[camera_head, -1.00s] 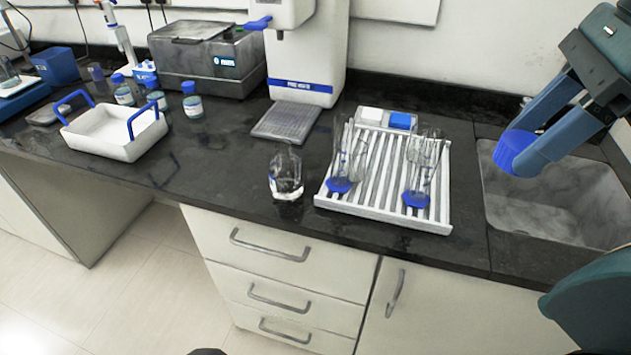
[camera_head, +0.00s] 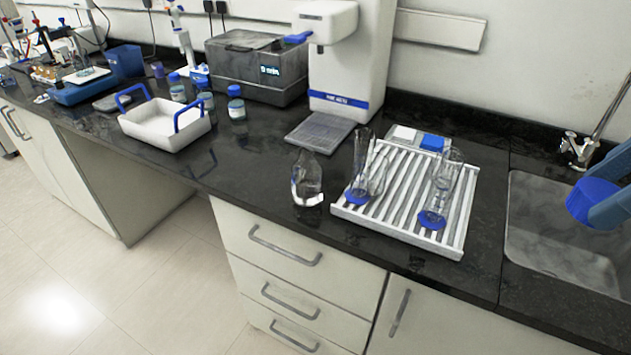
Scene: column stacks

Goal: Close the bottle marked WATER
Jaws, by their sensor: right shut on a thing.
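A clear open bottle (camera_head: 307,182) with clear liquid low in it stands upright on the black counter, left of the white rack; no label can be read on it. A blue screw cap (camera_head: 592,200) is held by my right gripper (camera_head: 598,204) over the sink at the right edge. The fingers are shut on the cap; the rest of that gripper is cut off by the frame. The cap is well to the right of the open bottle. My left gripper is not in view.
A white ribbed rack (camera_head: 452,246) holds glass cylinders with blue bases, close beside the open bottle. A water dispenser (camera_head: 350,65) stands behind. Capped bottles (camera_head: 237,103) and a white tray (camera_head: 150,137) stand at left. Counter left of the open bottle is clear.

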